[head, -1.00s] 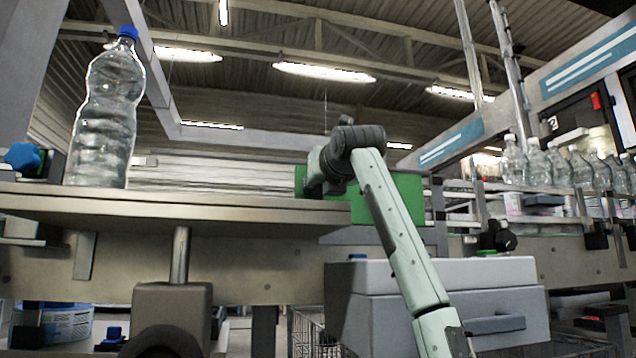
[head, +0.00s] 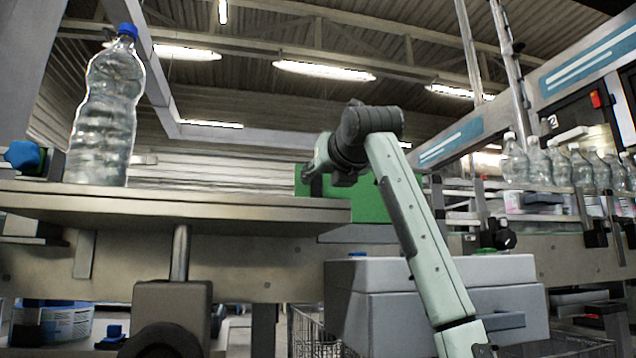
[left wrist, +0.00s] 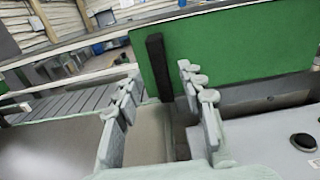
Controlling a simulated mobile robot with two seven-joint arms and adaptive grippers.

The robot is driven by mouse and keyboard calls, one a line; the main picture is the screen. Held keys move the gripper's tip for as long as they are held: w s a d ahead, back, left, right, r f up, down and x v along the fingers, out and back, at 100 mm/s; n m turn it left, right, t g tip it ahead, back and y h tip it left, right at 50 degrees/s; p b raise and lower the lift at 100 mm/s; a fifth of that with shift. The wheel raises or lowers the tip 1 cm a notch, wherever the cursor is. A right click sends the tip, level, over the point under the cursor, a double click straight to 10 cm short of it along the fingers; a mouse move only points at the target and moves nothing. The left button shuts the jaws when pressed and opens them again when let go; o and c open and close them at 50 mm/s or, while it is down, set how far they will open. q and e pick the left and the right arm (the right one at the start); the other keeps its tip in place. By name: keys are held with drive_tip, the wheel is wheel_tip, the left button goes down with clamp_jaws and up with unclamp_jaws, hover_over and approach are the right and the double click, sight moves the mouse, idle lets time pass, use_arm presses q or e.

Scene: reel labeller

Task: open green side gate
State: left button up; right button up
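The green side gate (head: 370,204) stands behind the conveyor's metal edge in the head view, partly hidden by my left arm. In the left wrist view the gate (left wrist: 225,50) is a wide green panel with a dark upright bar (left wrist: 158,66) at its left edge. My left gripper (head: 312,168) is in front of the gate's upper left part in the head view. In the left wrist view the gripper (left wrist: 159,78) is open, its fingers apart on either side of the dark bar. I see no contact with the bar. My right gripper is not in view.
A clear bottle with a blue cap (head: 108,110) stands on the conveyor (head: 200,205) at left. A grey box with a handle (head: 375,275) sits below the gate. Several bottles (head: 560,165) stand at the right. A wire basket (head: 305,335) is low in the middle.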

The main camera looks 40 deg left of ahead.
use_arm(q)
drive_tip(key=v, duration=0.7)
idle(0.4)
